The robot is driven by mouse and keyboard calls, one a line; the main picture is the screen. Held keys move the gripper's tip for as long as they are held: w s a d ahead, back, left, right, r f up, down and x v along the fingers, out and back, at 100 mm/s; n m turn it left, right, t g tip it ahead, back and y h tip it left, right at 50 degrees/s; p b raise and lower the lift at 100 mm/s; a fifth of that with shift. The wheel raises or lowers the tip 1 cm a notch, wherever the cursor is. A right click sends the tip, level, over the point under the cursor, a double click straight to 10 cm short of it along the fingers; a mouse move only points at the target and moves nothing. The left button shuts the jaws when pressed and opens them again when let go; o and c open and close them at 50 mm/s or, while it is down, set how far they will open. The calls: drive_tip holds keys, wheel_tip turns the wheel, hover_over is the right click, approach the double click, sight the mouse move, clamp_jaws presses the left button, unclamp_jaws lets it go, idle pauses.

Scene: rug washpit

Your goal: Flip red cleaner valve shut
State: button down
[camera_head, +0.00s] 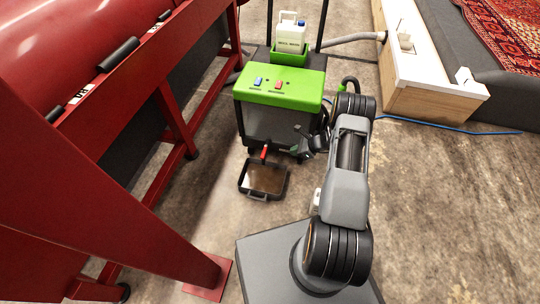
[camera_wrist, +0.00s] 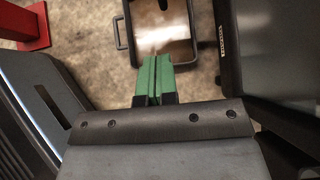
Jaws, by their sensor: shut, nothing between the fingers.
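The cleaner (camera_head: 278,115) is a grey box with a bright green top, standing on the floor in the head view. Its small red valve (camera_head: 264,153) sticks out low on the front, above a dark tray (camera_head: 245,178) with brownish liquid or a shiny bottom. The tray also shows at the top of the wrist view (camera_wrist: 121,30). My gripper (camera_wrist: 152,62) has green fingers pressed together, with nothing between them. They point toward the tray and overlap its near edge in the picture. The red valve cannot be made out in the wrist view. In the head view my wrist is just right of the cleaner's front.
A large red machine frame (camera_head: 110,215) fills the left, with a leg and foot plate near my base. A white jug (camera_head: 290,30) stands behind the green top. A wooden-sided box (camera_head: 430,85) and blue hose lie at right. Floor is clear in front of the tray.

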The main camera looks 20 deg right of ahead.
drive_tip(key=b, duration=0.5)
approach(264, 151)
drive_tip(key=a+f, duration=0.4)
drive_tip(key=f, duration=0.1)
drive_tip(key=shift+a, duration=0.25)
drive_tip(key=shift+s+f, duration=0.1)
drive_tip(key=shift+s, duration=0.05)
drive_tip(key=shift+a, duration=0.1)
